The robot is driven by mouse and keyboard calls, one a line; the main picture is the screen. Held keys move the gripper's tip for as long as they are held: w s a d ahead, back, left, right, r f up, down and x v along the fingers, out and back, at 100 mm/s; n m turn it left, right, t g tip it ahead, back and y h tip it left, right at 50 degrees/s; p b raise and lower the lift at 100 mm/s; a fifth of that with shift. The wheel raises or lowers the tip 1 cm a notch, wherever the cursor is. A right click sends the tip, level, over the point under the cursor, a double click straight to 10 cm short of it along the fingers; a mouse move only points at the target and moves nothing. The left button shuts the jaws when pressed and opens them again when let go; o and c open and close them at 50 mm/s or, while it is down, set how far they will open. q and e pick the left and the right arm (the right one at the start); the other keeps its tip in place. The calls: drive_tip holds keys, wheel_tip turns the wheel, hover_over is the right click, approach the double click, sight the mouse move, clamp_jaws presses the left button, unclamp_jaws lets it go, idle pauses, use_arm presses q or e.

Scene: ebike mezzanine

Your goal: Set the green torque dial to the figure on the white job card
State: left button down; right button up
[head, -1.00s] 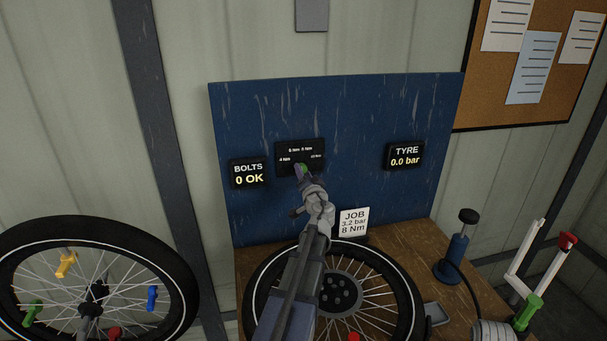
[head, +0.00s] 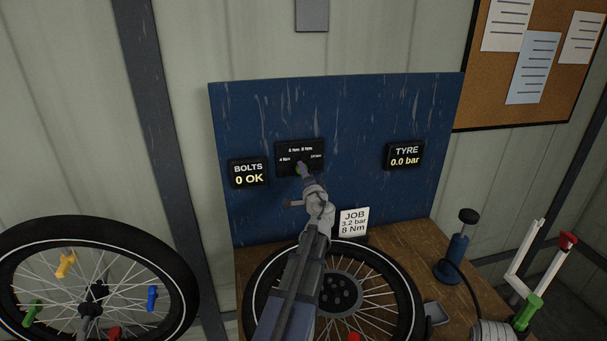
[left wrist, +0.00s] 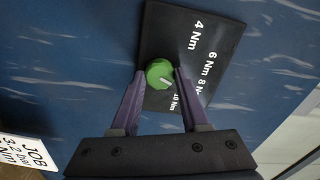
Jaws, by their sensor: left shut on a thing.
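The green torque dial (left wrist: 159,70) sits on a black plate (head: 290,148) on the blue board. The plate reads 4, 6, 8 and 10 Nm. My left gripper (head: 301,170) reaches up to the dial from below and mostly covers it in the head view. In the left wrist view its fingers (left wrist: 160,76) are shut on the dial, one on each side. The dial's pale mark points toward the 8 and 10 Nm side; I cannot tell exactly which figure. The white job card (head: 353,223) reads 3.2 bar and 8 Nm. My right gripper is out of view.
The BOLTS display (head: 248,173) reads 0 OK and the TYRE display (head: 404,156) reads 0.0 bar. A wheel (head: 408,290) lies on the wooden bench (head: 420,240) beneath my left arm. A blue pump (head: 458,255) stands at the right.

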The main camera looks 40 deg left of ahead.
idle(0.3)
use_arm(q)
drive_tip(key=shift+c, duration=2)
unclamp_jaws()
drive_tip(key=shift+s+d, duration=0.1)
drive_tip(key=v, duration=0.7)
drive_tip(key=shift+d, duration=0.25)
drive_tip(key=shift+s, duration=0.15)
